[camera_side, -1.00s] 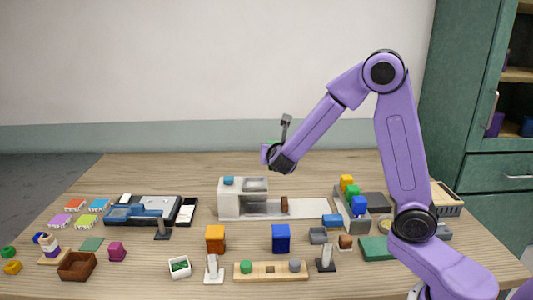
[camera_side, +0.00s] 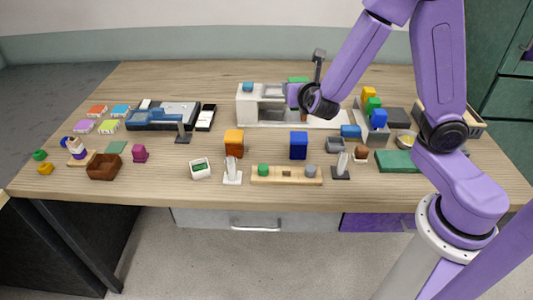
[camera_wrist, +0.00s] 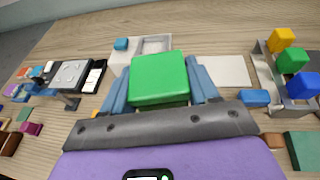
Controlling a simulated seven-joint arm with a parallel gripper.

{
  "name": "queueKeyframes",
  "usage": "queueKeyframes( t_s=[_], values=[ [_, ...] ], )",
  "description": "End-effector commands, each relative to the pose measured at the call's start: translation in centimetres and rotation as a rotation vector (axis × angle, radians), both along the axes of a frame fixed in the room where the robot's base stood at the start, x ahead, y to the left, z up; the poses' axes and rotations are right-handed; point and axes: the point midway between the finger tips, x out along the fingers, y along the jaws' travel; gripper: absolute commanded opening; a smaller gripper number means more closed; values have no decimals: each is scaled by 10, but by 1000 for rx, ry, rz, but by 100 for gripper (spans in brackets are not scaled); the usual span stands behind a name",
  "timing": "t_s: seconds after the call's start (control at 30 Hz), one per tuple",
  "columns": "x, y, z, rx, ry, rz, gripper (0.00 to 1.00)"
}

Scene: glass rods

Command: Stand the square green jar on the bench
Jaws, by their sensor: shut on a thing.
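The square green jar (camera_wrist: 159,78) fills the middle of the wrist view, gripped between the two blue fingers of my gripper (camera_wrist: 161,86). Its flat green face is toward the wrist camera. In the side view only a green sliver of the jar (camera_side: 297,79) shows behind my gripper's purple body, above the white unit at the back of the bench. My fingers are mostly hidden there. The bench (camera_side: 350,188) is wooden. I cannot tell exactly how high the jar is above it.
A white unit (camera_side: 246,107) with a pale slab stands behind and below my gripper. A grey rack with coloured blocks (camera_side: 369,104) stands to its right. Orange (camera_side: 234,143) and blue (camera_side: 298,145) boxes stand in front. The front bench strip has some bare wood.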

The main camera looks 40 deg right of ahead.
Motion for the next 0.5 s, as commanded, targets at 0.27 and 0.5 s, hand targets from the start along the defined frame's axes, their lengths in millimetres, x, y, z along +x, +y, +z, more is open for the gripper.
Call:
queueKeyframes(
  t_s=[0.27,0.5],
  values=[
    [-38,28,-26,-10,-2,110,20],
    [-66,41,-40,-18,-15,187,20]
  ],
)
